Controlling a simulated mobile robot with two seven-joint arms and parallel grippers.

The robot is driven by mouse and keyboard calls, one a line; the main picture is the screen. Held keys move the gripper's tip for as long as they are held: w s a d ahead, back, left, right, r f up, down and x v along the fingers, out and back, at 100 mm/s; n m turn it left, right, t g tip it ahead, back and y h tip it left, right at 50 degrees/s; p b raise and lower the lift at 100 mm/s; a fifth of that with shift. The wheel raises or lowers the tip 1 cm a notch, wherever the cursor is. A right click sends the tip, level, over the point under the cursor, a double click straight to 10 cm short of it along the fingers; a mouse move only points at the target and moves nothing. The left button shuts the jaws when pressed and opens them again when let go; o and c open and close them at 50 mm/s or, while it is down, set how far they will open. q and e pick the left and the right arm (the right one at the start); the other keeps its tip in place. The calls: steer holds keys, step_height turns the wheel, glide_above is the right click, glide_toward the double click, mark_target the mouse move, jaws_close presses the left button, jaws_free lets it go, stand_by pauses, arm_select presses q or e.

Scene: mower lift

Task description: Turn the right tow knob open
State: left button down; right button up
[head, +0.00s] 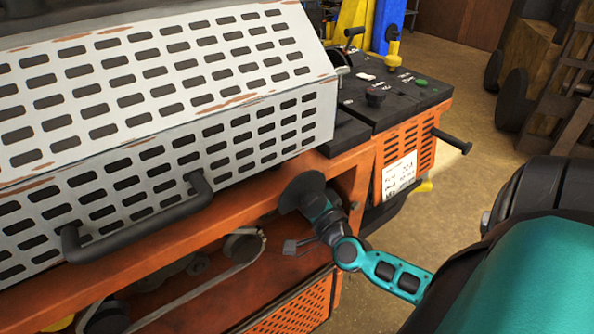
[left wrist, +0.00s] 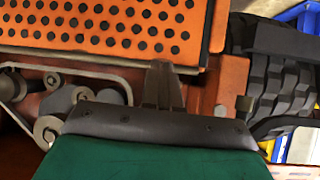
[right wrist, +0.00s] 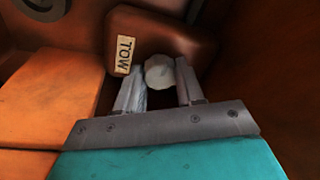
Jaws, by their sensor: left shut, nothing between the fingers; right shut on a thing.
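In the right wrist view, the tow knob (right wrist: 160,71) is pale, rounded and faceted. It sits against a dark rusty brown housing, beside a cream label (right wrist: 124,55) reading TOW. My right gripper (right wrist: 162,84) has one finger on each side of the knob and is shut on it. In the head view my teal right arm reaches under the mower's orange edge; its fingertips and the knob are hidden there. My left gripper (left wrist: 160,80) is shut and empty in the left wrist view, in front of the mower's orange perforated panel (left wrist: 110,25).
The orange mower (head: 355,175) carries a white slotted cover (head: 160,90) with a black handle (head: 140,225). A belt and pulleys (head: 240,245) show below its edge. Orange surfaces (right wrist: 50,95) lie close left of my right gripper. A black tyre (left wrist: 285,90) stands right of my left gripper.

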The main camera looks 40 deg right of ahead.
steer(key=o, duration=1)
steer(key=shift+o, duration=0.2)
steer(key=b+v, duration=0.1)
steer(key=v, duration=1.2)
